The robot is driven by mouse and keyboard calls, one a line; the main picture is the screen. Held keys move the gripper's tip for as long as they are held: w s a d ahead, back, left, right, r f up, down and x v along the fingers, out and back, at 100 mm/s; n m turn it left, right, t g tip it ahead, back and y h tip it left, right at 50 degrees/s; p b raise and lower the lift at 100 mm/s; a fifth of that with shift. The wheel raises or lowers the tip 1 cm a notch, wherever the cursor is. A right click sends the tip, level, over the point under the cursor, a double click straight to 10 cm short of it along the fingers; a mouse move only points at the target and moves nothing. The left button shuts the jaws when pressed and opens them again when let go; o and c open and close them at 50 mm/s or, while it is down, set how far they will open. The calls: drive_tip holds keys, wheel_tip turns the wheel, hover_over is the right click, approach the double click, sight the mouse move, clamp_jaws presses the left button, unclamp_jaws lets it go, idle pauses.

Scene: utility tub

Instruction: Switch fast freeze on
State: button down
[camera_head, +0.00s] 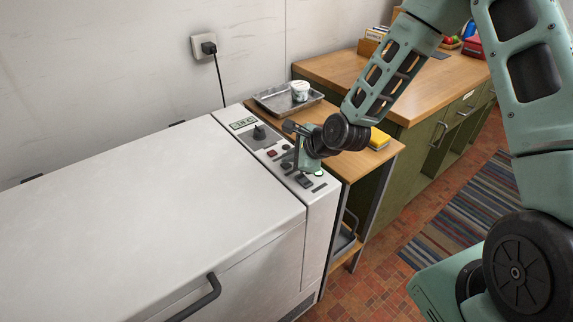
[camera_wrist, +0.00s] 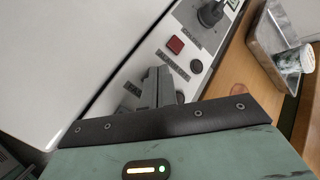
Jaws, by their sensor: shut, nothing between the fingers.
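The white chest freezer (camera_head: 150,200) carries a control panel (camera_head: 318,192) along its right end. The panel has a display, a large dark knob (camera_head: 260,132), a red square switch (camera_head: 271,153) and several dark switches, one of them a rocker (camera_head: 303,181) near the front. My gripper (camera_wrist: 158,72) is shut and empty, low over the panel's middle. In the wrist view its tips are just below the red switch (camera_wrist: 175,45) and hide part of the panel. Contact cannot be told.
A wooden-topped cart (camera_head: 345,165) stands right of the freezer, with a metal tray (camera_head: 275,103), a white tub (camera_head: 299,91) and a yellow item (camera_head: 378,139). A green cabinet (camera_head: 420,95) is behind it. The freezer lid has a dark handle (camera_head: 195,300) and is clear.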

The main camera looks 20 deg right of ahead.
sight(290, 166)
drive_tip(key=shift+f, duration=0.35)
idle(0.3)
drive_tip(key=shift+r+p, duration=0.45)
drive_tip(key=shift+r, duration=0.15)
wheel_tip(290, 166, up, 6)
drive_tip(key=p, duration=0.5)
idle(0.5)
